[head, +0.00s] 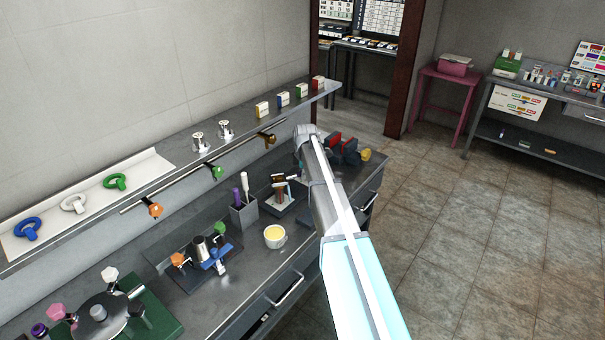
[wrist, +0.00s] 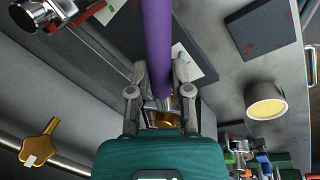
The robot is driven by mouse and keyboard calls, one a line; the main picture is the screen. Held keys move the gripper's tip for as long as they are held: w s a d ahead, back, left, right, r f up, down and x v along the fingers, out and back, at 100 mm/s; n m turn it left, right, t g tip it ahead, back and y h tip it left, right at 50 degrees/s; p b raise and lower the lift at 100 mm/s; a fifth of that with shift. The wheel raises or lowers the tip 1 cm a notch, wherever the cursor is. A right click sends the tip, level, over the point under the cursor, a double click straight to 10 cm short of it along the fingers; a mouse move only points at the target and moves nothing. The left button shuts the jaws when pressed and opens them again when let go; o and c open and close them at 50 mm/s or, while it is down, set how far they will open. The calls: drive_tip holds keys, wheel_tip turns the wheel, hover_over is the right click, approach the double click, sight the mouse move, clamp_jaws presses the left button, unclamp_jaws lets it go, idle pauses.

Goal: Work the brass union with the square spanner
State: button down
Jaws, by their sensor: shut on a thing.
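My gripper (wrist: 160,72) is shut on a long purple handle (wrist: 158,35), which runs up between its two fingers and out of the top of the wrist view. I take it for the square spanner, but its working end cannot be made out. Brass-coloured and silver parts (wrist: 164,118) show just behind the handle, between the fingers and the teal gripper body; I cannot tell whether they are the brass union or touch the tool. In the head view my arm hides the gripper. A yellow-brass end (head: 366,155) shows on a red and dark fixture (head: 345,147) right of my arm.
A cup with yellow contents (head: 275,236) stands near the bench's front edge. A grey holder (head: 244,214) with tools and a clamp fixture (head: 205,255) stand left of it. A rail with coloured taps (head: 217,172) runs along the wall under a shelf. The floor (head: 480,240) at right is clear.

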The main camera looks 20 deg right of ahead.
drive_tip(key=shift+r+p, duration=2.5)
drive_tip(key=shift+r, duration=0.15)
drive_tip(key=shift+f, duration=0.15)
